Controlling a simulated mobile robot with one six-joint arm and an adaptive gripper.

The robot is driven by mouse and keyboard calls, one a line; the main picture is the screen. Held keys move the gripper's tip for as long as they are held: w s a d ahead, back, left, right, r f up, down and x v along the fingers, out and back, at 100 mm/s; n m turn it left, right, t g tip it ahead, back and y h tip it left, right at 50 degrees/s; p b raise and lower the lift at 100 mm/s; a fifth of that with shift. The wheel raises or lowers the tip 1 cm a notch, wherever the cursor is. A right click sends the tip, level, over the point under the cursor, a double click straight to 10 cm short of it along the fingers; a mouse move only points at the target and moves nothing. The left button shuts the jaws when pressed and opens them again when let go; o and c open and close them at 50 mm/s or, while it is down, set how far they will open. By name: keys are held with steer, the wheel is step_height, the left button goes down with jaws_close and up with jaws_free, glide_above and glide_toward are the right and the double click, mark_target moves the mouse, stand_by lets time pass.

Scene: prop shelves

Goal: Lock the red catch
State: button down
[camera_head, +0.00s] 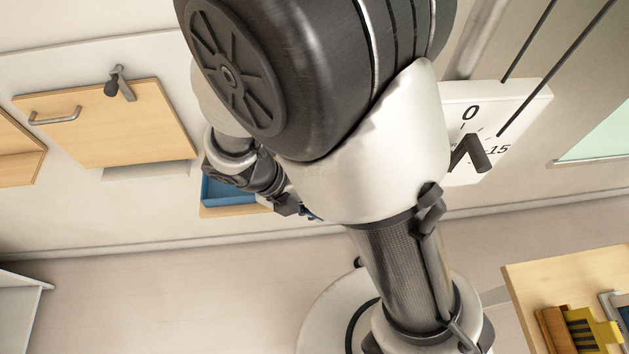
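No red catch shows in the head view. A light wooden panel (120,130) with a metal bar handle (55,117) is on the wall at the left. A grey fitting with a dark knob (112,88) sits at its upper edge; I cannot tell whether this is a catch.
A blue tray (226,192) rests on a small wooden ledge beside my wrist. A white dial plate (519,104) with a dark pointer (469,153) is at the right. A wooden surface (575,267) at the lower right holds a yellow object (590,330).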

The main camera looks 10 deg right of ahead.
steer(key=shift+s+d+f, duration=0.1)
steer(key=shift+s+f, duration=0.1)
steer(key=shift+s, duration=0.05)
steer(key=p+v, duration=0.9)
steer(key=v, duration=0.6)
steer(key=shift+w, duration=0.15)
steer(key=s+d+r+m+t+y+b, duration=0.2)
steer(key=d+m+b, duration=0.3)
steer(key=m, duration=1.2)
steer(key=s+d+r+m+t+y+b, duration=0.2)
steer(key=s+d+r+m+y+b, duration=0.2)
steer(key=d+m, duration=0.6)
steer(key=r+m, duration=0.1)
steer(key=m, duration=0.7)
steer(key=shift+s+d+r+t+b, duration=0.15)
steer(key=shift+s+t+b, duration=0.05)
steer(key=shift+t+b, duration=0.2)
